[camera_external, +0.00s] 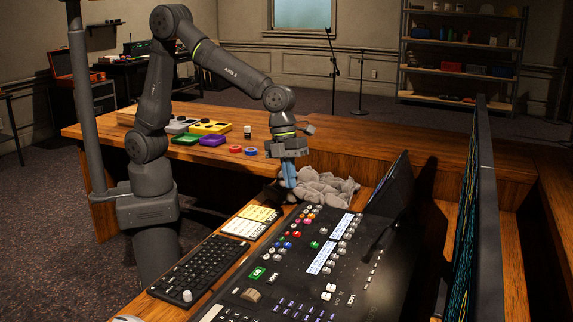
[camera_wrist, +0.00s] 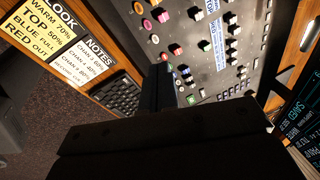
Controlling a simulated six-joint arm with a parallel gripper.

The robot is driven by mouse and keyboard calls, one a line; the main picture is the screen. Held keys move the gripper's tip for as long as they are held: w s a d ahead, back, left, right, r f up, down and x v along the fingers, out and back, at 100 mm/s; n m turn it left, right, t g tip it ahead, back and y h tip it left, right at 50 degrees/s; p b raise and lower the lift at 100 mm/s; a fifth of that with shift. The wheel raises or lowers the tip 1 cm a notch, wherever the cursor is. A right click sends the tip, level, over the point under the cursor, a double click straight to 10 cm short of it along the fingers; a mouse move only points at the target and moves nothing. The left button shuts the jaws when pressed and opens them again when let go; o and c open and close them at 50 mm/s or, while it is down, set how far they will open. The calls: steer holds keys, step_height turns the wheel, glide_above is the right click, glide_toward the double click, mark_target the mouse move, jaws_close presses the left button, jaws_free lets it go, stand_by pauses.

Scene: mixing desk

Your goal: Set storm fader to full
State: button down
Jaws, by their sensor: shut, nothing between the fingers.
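The black mixing desk (camera_external: 300,262) carries rows of fader caps, coloured knobs and buttons. It also fills the top of the wrist view (camera_wrist: 205,65). I cannot read which fader is the storm fader; the labels are too small. My gripper (camera_external: 290,184) points down over the far left end of the desk, next to a crumpled grey cloth. Its fingers (camera_wrist: 166,78) are together and empty in the wrist view, and they hide part of the desk. White fader caps (camera_wrist: 197,14) show to the right of the fingertips. I cannot tell whether the fingers touch anything.
A yellow look card (camera_external: 258,213) and a white notes card (camera_external: 242,228) lie left of the desk, by a black keyboard (camera_external: 195,268). The grey cloth (camera_external: 328,187) lies at the desk's far end. Dark monitors (camera_external: 392,185) stand along the right.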

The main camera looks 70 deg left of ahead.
step_height(320, 180, down, 2)
steer(key=w+m+t+y, duration=0.1)
steer(key=w+m+t, duration=0.1)
steer(key=m+t, duration=0.1)
steer(key=m+t+h, duration=0.3)
steer(key=m+h, duration=0.1)
steer(key=m, duration=0.9)
glide_toward(338, 252)
steer(key=s+a+r, duration=0.2)
steer(key=a, duration=0.1)
steer(key=shift+f, duration=0.15)
steer(key=x, duration=1)
steer(key=shift+w+d+r, duration=0.1)
steer(key=shift+r, duration=0.1)
